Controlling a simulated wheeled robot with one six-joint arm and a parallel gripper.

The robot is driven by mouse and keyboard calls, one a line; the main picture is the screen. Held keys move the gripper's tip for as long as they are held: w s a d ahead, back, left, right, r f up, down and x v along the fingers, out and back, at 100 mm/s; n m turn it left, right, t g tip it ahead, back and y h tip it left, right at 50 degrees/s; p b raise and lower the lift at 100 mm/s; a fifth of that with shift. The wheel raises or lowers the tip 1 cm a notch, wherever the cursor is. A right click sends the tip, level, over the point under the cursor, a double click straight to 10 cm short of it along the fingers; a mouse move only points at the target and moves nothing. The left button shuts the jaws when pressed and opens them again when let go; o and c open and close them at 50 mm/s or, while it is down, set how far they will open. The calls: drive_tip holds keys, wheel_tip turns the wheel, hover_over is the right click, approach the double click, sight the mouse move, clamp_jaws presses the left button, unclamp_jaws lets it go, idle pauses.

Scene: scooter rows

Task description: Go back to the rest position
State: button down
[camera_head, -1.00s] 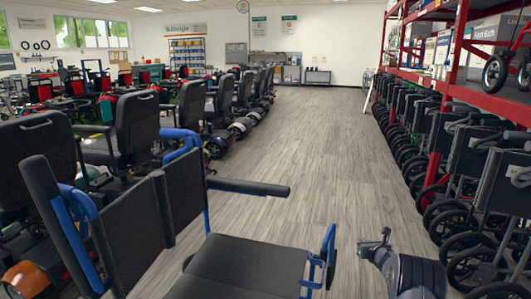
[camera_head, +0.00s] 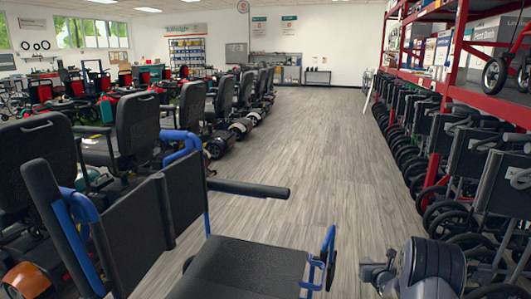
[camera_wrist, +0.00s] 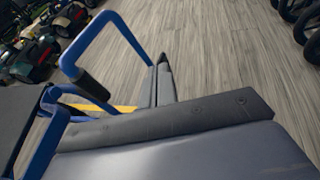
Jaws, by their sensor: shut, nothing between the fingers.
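My arm shows at the lower right of the head view, with a round dark joint. My gripper (camera_head: 374,272) is at its left end, small and partly turned away, and it is shut with nothing in it. It is in front of the scooter row's aisle, to the right of a wheelchair (camera_head: 255,268) with a dark seat and blue frame, and apart from it in the picture. The wrist view looks down past a grey padded seat (camera_wrist: 200,150) and a blue tube frame (camera_wrist: 120,40).
Scooters with black seats (camera_head: 137,130) line the left side. Folded wheelchairs (camera_head: 478,160) stand under a red shelf rack (camera_head: 490,103) on the right. The wooden floor (camera_head: 310,140) between them is clear toward the back wall.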

drive_tip(key=shift+s+a+m+h, duration=0.25)
drive_tip(key=shift+s+m+h, duration=0.05)
drive_tip(key=shift+h, duration=0.1)
idle(0.3)
